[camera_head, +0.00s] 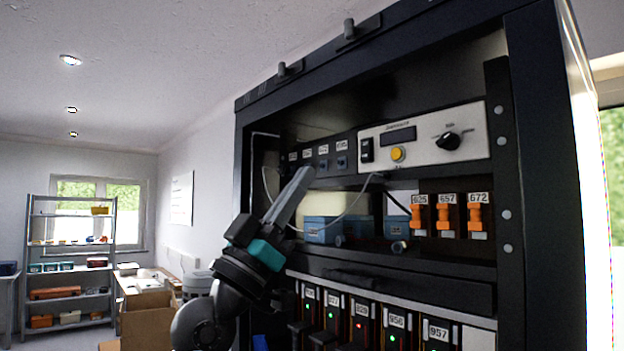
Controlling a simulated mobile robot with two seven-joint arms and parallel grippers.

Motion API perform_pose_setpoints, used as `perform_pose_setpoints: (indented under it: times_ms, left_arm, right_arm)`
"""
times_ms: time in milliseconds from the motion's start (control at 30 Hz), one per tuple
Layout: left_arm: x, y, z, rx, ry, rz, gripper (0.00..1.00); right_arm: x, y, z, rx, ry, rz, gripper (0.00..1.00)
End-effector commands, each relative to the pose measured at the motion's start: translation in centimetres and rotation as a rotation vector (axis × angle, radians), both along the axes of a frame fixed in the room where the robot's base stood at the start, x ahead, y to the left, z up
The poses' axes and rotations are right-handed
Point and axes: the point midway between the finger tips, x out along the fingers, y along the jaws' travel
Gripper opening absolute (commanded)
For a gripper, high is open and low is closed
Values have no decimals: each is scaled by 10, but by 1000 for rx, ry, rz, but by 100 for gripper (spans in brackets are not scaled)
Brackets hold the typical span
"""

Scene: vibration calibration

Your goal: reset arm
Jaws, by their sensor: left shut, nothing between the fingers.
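My left arm comes up from the bottom, and its left gripper (302,176) points up and to the right in front of the open rack. Its fingers are together and nothing shows between them. The black equipment rack (540,150) fills the right half of the view. Its upper shelf holds a white control panel (425,138) with a yellow button (397,154) and a black knob (448,141). The gripper tip overlaps the area just left of and below this panel; I cannot tell whether it touches anything. My right gripper is not in view.
Orange switches (446,216) labelled 625, 657 and 672 sit right of blue boxes (322,230). A loose cable (350,208) hangs near the gripper. Below are several numbered modules (396,328) with small lights. A shelving unit (70,262) and cardboard box (148,318) stand at left.

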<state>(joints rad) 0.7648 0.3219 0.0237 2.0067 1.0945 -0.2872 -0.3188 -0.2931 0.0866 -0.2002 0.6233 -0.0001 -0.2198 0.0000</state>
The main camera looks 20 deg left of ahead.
Motion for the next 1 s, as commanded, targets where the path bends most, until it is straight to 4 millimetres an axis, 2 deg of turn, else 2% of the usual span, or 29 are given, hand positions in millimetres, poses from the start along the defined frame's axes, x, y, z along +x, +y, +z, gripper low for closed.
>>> perform_pose_setpoints:
  times_ms: [533, 633, 667, 767, 867, 900, 967, 1000]
  left_arm:
    - [-1, 1, -1, 1, 2, 0, 0]
    - [4, -4, -14, 18, 33, 2, 0]
    - [8, -7, -22, 31, 54, 4, 0]
    - [22, -23, -66, 96, 165, 11, 0]
    - [35, -42, -133, 186, 328, 22, 0]
    - [38, -48, -161, 225, 399, 27, 0]
    - [40, -57, -205, 278, 506, 33, 0]
    - [39, -62, -233, 312, 576, 39, 0]
  right_arm:
    - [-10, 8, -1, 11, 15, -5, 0]
    - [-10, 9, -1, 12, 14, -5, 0]
    - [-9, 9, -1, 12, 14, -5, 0]
    - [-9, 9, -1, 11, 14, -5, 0]
    - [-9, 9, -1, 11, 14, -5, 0]
    - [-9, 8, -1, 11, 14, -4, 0]
    - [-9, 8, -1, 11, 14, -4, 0]
    - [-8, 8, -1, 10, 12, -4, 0]
